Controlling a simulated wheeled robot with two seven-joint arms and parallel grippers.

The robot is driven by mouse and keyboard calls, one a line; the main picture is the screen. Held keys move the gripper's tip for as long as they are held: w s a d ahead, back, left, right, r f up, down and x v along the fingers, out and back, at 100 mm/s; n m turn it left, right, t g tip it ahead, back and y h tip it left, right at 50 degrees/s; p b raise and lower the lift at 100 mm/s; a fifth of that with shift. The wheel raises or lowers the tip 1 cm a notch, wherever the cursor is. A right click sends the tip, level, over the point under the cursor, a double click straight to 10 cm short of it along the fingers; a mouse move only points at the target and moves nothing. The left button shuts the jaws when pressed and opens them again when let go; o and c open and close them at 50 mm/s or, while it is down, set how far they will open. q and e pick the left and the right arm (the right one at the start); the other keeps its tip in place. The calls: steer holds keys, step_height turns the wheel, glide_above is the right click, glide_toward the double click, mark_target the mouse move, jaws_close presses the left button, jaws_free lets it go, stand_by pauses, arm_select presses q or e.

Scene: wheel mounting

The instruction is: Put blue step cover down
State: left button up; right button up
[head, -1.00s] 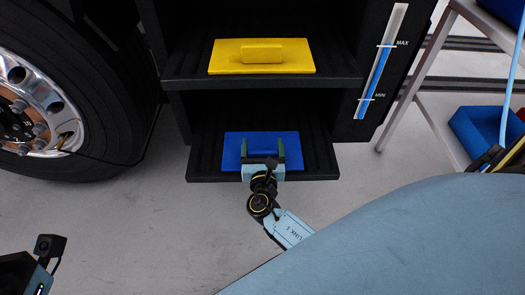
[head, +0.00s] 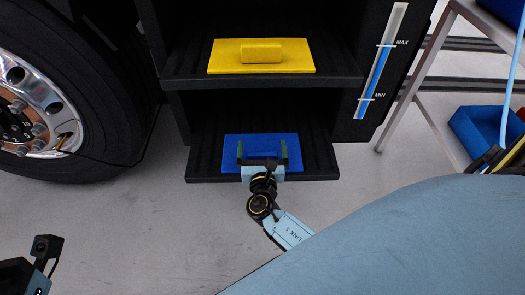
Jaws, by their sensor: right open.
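The blue step cover (head: 262,143) lies flat on the lower black step (head: 318,158) in the head view. My right gripper (head: 262,153) is over its front part, with its two dark fingers spread wide apart on either side of the cover's blue handle. The fingers stand clear of the handle, so the gripper is open. The gripper body hides the front middle of the cover. My left gripper's fingers are not seen; only part of my left arm shows at the bottom left corner.
A yellow step cover (head: 262,56) lies on the upper step (head: 335,70). A large wheel (head: 45,110) stands at the left. A level gauge (head: 381,62) is right of the steps. A stand (head: 432,60) and a blue bin (head: 485,135) are at the right. Bare floor lies in front.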

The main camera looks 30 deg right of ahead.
steer(key=p+v, duration=0.4)
steer(key=v, duration=0.7)
steer(key=w+a+r+m+t+y, duration=0.1)
steer(key=w+a+r+m+y, duration=0.1)
steer(key=a+r+m+y, duration=0.4)
steer(key=w+a+r+m+t+y, duration=0.1)
steer(key=w+a+r+m+y, duration=0.1)
steer(key=a+r+m+y, duration=0.4)
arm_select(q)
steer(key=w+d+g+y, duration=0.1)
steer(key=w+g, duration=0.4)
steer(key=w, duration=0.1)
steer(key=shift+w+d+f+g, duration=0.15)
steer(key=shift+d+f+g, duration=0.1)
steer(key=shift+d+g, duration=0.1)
arm_select(e)
steer(key=s+d+r+m+t+y, duration=0.1)
steer(key=s+r+m+t, duration=0.2)
steer(key=r, duration=0.6)
steer(key=s+d+r+m+t+y, duration=0.1)
steer(key=s+r+m+t+y, duration=0.1)
steer(key=r+m, duration=0.5)
steer(key=s+d+r+m+t+y, duration=0.1)
steer(key=s+d+r+m+t, duration=0.1)
steer(key=r, duration=1)
steer(key=s+m+t, duration=0.1)
steer(key=s+m, duration=0.1)
steer(key=m, duration=0.1)
steer(key=shift+s+t+y, duration=0.3)
steer(key=shift+s, duration=0.1)
